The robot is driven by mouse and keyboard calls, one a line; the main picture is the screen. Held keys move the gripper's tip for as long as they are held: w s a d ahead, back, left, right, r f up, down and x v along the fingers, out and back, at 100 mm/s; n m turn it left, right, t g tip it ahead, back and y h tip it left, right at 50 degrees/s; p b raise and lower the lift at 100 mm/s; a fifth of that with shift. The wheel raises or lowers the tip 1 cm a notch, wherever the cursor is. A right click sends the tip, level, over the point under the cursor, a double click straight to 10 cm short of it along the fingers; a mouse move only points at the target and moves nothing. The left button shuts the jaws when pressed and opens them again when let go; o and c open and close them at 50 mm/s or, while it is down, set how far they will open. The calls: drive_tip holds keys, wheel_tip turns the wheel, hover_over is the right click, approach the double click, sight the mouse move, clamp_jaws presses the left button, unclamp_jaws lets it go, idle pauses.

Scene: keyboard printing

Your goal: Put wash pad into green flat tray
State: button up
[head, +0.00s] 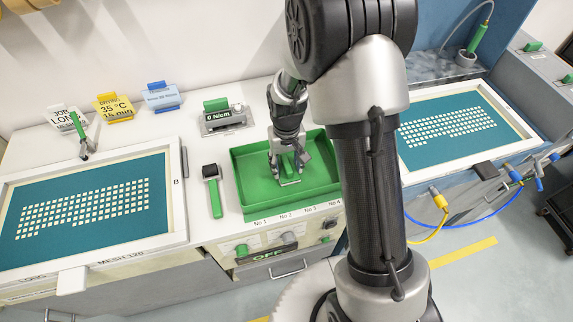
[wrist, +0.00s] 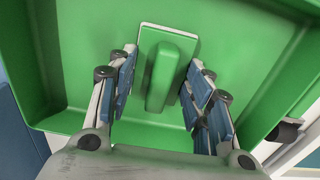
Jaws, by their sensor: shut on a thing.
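The green flat tray (head: 256,199) stands on the white bench in the middle of the head view. Its floor and walls fill most of the wrist view (wrist: 60,60). The wash pad (wrist: 163,78) is a green plate with a raised green grip bar. It shows between the fingers in the wrist view, inside the tray's outline; whether it touches the floor is hard to tell. My gripper (head: 289,172) is low inside the tray and shut on the pad. In the head view the pad is largely hidden by the gripper.
A black-and-green roller tool (head: 214,188) lies left of the tray. Teal mesh screens (head: 60,240) (head: 480,145) stand on both sides. Signs (head: 115,107) and a green-topped holder (head: 216,105) stand behind. My arm hides the tray's right side.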

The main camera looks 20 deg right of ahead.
sight(287, 163)
drive_tip(key=shift+r, duration=0.15)
drive_tip(key=o, duration=1.5)
wheel_tip(287, 163, up, 12)
drive_tip(key=p, duration=0.3)
drive_tip(key=s+r+t, duration=0.2)
drive_tip(key=s+r, duration=0.7)
drive_tip(key=r, duration=0.4)
drive_tip(key=s+r+t, duration=0.1)
drive_tip(key=s+r, duration=0.1)
drive_tip(key=s, duration=0.5)
drive_tip(key=s+r+t, duration=0.1)
drive_tip(key=s+r, duration=0.2)
drive_tip(key=s, duration=0.3)
drive_tip(key=shift+s+t, duration=0.3)
drive_tip(key=shift+s, duration=0.05)
